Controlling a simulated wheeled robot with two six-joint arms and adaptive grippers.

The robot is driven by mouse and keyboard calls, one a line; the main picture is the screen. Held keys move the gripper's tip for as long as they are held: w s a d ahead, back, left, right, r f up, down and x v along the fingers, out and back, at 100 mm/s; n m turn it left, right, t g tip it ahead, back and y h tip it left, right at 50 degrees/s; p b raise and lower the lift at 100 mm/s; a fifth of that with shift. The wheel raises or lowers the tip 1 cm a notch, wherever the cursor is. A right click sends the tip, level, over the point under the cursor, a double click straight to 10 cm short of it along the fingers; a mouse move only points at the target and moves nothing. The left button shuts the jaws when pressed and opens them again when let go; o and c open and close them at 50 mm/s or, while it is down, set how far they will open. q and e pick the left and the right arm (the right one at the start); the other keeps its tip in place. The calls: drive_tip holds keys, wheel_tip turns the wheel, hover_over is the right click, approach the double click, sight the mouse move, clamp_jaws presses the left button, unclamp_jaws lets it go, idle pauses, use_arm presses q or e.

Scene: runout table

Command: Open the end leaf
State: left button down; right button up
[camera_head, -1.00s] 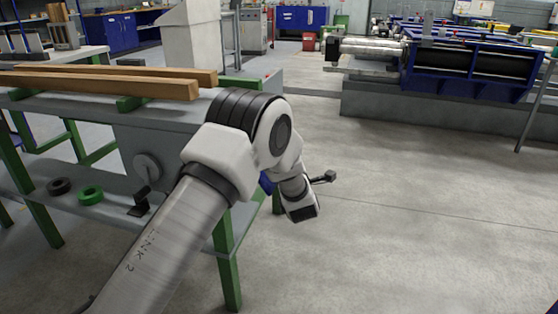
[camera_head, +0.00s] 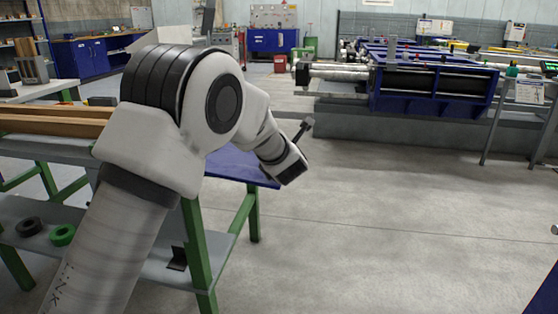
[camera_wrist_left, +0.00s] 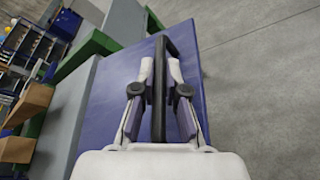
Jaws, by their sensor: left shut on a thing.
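The end leaf (camera_head: 232,164) is a blue panel at the right end of the runout table (camera_head: 50,150). In the head view it stands out from the table end, about level with the top, partly behind my left arm. In the left wrist view the leaf (camera_wrist_left: 110,95) fills the middle, with a black bar handle (camera_wrist_left: 159,110) on it. My left gripper (camera_wrist_left: 161,75) is shut on this handle, one finger on each side. My right gripper is not in view.
Wooden beams (camera_head: 55,121) lie on the table top. A lower shelf holds a black ring (camera_head: 28,226) and a green ring (camera_head: 62,235). Green legs stand under the table. The floor (camera_head: 370,220) to the right is clear up to the blue machine (camera_head: 432,88).

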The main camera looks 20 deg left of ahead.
use_arm(q)
drive_tip(key=shift+a+r+n, duration=0.15)
drive_tip(key=shift+r+n, duration=0.15)
drive_tip(key=shift+r, duration=0.6)
drive_tip(key=c, duration=1.2)
unclamp_jaws()
drive_tip(key=v, duration=1.2)
drive_tip(key=shift+s+a+r, duration=0.1)
drive_tip(key=shift+a, duration=0.05)
